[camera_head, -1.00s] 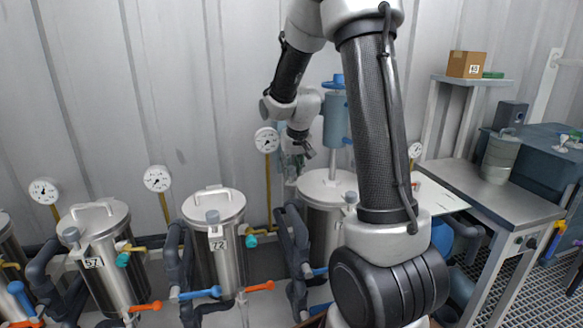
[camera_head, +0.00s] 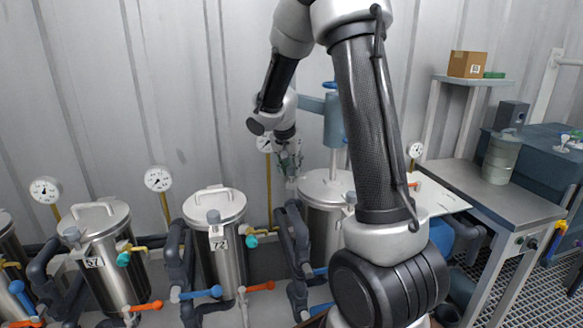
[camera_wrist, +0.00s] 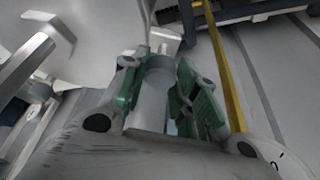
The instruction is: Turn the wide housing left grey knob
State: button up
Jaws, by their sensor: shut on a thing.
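The wide steel housing (camera_head: 322,222) stands behind my arm in the head view, which hides its right part. My gripper (camera_head: 290,170) points down at the left edge of its lid. In the wrist view my gripper (camera_wrist: 160,80) has its two green-padded fingers on either side of a grey cylindrical knob (camera_wrist: 158,72). The fingers are shut on it. In the head view the fingers hide the knob. The pale lid (camera_wrist: 100,30) fills the upper left of the wrist view.
A yellow pipe (camera_wrist: 224,70) runs close to the right of my fingers, with a gauge (camera_head: 264,143) behind my wrist. Vessel 72 (camera_head: 229,245) and vessel 57 (camera_head: 113,275) stand to the left. A blue-grey cylinder (camera_head: 334,125) rises above the lid. A metal table (camera_head: 500,200) is at right.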

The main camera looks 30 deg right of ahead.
jog(key=shift+m, duration=0.5)
jog(key=o, duration=1)
